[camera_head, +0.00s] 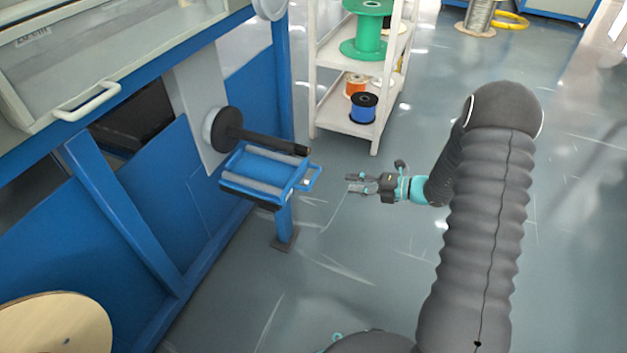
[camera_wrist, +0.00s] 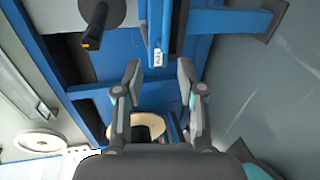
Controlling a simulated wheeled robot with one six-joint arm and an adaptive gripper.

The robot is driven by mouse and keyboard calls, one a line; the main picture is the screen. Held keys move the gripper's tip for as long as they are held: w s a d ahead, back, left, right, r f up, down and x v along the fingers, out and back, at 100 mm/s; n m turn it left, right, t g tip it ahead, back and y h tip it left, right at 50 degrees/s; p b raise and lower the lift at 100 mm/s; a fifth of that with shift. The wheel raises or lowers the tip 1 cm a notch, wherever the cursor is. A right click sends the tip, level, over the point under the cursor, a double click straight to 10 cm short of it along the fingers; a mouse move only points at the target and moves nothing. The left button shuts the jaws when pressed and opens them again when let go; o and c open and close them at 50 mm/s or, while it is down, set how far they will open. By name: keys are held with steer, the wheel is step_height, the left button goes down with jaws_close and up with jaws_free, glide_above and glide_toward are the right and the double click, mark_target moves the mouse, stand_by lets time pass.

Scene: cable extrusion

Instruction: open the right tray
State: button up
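The blue tray (camera_head: 262,170), with grey rollers, juts out from the blue machine, below a black shaft. Its blue handle (camera_head: 312,180) is at its right end. My gripper (camera_head: 352,182) is to the right of the handle, with a gap between them, and its fingers point left toward it. In the wrist view my gripper (camera_wrist: 159,72) is open and empty, its two fingers spread apart. The tray's blue front with a small white label (camera_wrist: 158,58) shows just above the gap between the fingers. Whether the tray is slid out is hard to tell.
The black shaft (camera_head: 262,140) sticks out just above the tray. A blue post (camera_head: 282,215) stands beneath it. A white shelf (camera_head: 345,122) with spools stands behind. A large wooden spool (camera_head: 55,325) is at the lower left.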

mark_target(314, 177)
steer(key=shift+m+t, duration=0.3)
steer(key=shift+m, duration=0.3)
steer(key=x, duration=0.4)
steer(key=f+x, duration=0.1)
steer(key=x, duration=0.4)
steer(key=b+x, duration=0.1)
steer(key=x, duration=0.4)
steer(key=shift+w+d+f, duration=0.15)
steer(key=shift+w+d, duration=0.1)
steer(key=shift+w, duration=0.05)
jaws_close()
